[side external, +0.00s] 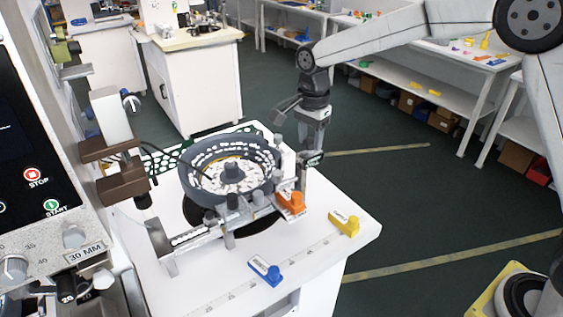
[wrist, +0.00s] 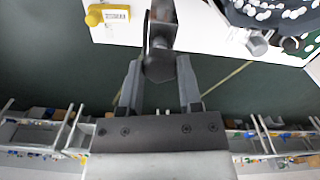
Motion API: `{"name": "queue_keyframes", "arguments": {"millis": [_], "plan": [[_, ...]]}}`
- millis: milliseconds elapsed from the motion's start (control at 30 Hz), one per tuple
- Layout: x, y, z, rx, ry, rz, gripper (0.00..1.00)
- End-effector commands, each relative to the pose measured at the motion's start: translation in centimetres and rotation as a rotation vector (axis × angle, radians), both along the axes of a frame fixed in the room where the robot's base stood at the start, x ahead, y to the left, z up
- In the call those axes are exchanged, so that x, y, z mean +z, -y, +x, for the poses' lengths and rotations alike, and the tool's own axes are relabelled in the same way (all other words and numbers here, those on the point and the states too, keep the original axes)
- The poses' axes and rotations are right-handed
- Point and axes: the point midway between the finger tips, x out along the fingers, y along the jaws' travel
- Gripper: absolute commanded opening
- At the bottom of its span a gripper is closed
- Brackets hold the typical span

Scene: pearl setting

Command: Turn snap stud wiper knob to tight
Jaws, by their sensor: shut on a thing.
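My gripper (side external: 313,140) is at the right rim of the grey feeder bowl (side external: 190,187), pointing down. In the wrist view, the two fingers of my gripper (wrist: 159,66) are closed on a dark grey faceted part (wrist: 159,68), which appears to be the wiper knob. A narrow dark piece runs from it toward the table edge. In the side view my gripper hides most of this part. No tight marking or pointer can be read. The bowl holds many small white pieces, and its edge also shows in the wrist view (wrist: 262,18).
An orange block (side external: 291,203) sits by the bowl's front right. A yellow tagged piece (side external: 344,222) and a blue one (side external: 265,270) lie on the white table (side external: 325,260). A control panel (side external: 30,150) stands at left. Open floor lies right of the table.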

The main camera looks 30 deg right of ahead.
Motion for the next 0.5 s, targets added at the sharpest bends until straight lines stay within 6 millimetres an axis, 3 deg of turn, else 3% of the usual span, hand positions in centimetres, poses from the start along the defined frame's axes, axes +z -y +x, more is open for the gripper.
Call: {"name": "queue_keyframes", "arguments": {"millis": [500], "plan": [[0.16, 0.02, 0.07, -0.255, 0.004, -0.001, 0.00]]}}
